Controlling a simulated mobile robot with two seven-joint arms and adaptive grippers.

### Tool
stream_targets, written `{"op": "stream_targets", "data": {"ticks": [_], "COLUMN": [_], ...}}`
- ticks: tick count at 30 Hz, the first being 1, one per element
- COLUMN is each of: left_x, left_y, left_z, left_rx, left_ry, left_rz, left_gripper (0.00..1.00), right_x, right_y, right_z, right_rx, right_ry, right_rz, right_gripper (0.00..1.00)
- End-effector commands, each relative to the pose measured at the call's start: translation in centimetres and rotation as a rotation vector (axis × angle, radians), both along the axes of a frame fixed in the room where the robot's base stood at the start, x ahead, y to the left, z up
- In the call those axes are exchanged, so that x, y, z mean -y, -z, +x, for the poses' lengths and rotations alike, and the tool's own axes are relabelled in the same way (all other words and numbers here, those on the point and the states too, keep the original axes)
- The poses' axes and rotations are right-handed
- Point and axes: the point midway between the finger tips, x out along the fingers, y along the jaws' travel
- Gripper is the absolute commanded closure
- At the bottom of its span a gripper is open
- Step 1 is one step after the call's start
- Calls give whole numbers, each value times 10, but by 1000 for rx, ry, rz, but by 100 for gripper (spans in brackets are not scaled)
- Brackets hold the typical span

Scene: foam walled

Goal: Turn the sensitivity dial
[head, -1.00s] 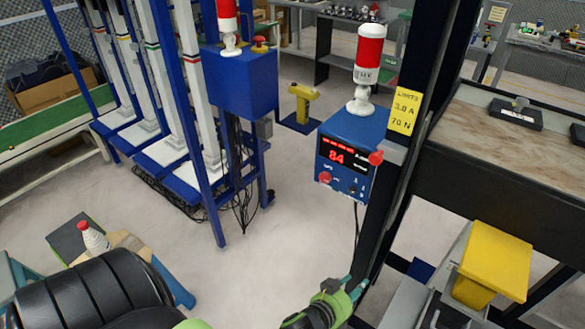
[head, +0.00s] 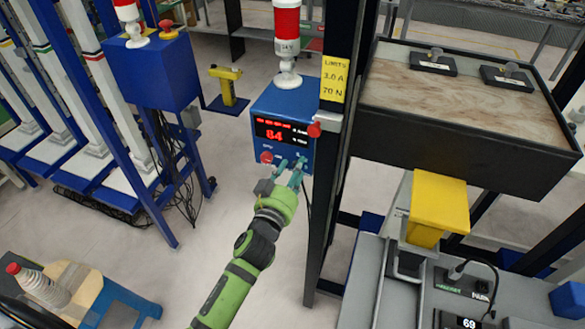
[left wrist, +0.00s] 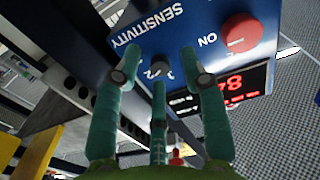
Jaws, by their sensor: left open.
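The blue control box (head: 285,98) is fixed beside a dark post, with a red "84" display and a red knob (head: 266,157) at its lower left. The sensitivity dial (left wrist: 161,68) is a small dark knob under the "SENSITIVITY" lettering in the left wrist view. My left gripper (head: 291,166) is open at the lower front of the box, its teal fingers hiding the dial in the head view. In the left wrist view, my left gripper's (left wrist: 163,76) fingers spread to both sides of the dial; I cannot tell whether they touch it. My right gripper is not in view.
A red-and-white signal lamp (head: 287,38) stands on the box, and a red button (head: 314,130) sits at its right side. A yellow limits sign (head: 333,79) hangs on the post. A dark tray table (head: 455,140) stands at the right. Open floor lies left of my arm.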

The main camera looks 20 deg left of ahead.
Motion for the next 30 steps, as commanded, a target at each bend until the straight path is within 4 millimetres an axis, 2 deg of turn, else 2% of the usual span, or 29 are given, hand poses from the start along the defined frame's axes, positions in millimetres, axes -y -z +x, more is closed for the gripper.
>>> {"op": "stream_targets", "data": {"ticks": [8, 9, 11, 12, 23, 30], "left_x": [0, 0, 0, 0, 0, 0], "left_y": [1, 1, 1, 1, 1, 1], "left_z": [2, 2, 1, 1, 1, 1], "left_rx": [-1, -1, -1, -1, -2, 2], "left_ry": [0, 0, 0, 0, 0, -1], "left_rz": [0, 0, 0, 0, 20, 132], "left_gripper": [57, 73, 97, 100, 100, 100], "right_x": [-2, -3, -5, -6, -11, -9], "right_y": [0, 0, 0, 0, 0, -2], "right_z": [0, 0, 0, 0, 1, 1], "right_rx": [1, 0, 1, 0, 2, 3], "right_ry": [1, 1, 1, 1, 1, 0], "right_rz": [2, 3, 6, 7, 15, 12], "right_gripper": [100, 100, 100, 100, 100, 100]}}
